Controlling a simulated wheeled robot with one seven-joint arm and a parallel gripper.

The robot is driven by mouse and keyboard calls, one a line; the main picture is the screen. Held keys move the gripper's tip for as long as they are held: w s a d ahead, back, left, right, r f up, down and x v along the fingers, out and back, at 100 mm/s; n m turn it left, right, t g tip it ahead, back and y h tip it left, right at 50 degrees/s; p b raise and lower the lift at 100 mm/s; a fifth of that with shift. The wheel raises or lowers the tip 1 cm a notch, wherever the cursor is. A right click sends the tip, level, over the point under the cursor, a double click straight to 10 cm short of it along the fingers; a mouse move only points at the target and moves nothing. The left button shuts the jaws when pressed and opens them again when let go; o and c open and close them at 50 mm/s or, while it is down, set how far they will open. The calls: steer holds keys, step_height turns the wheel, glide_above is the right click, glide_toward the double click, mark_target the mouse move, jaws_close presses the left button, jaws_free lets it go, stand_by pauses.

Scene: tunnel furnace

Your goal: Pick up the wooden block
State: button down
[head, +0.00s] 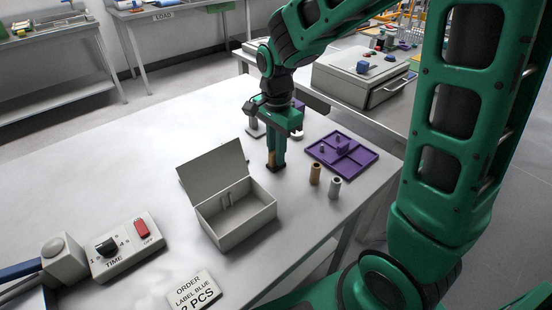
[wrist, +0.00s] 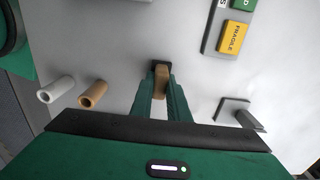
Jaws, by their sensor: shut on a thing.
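The wooden block (wrist: 161,82) is a small tan piece between my fingertips in the wrist view. In the head view only a sliver of the wooden block (head: 272,160) shows between the fingers, near the table top. My gripper (head: 276,166) points straight down behind the open grey box and is shut on the block. I cannot tell whether the block touches the table.
An open grey box (head: 236,222) stands in front of my gripper. A purple tray (head: 360,166), a tan cylinder (head: 315,174) and a grey cylinder (head: 335,187) are to the right. A timer panel (head: 127,250) and an order label (head: 194,292) lie nearer. The table's left part is clear.

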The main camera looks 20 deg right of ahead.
steer(key=shift+r, duration=0.1)
step_height(320, 180, up, 10)
steer(key=shift+f, duration=0.1)
steer(key=c, duration=2.2)
jaws_free()
jaws_close()
steer(key=shift+s, duration=0.1)
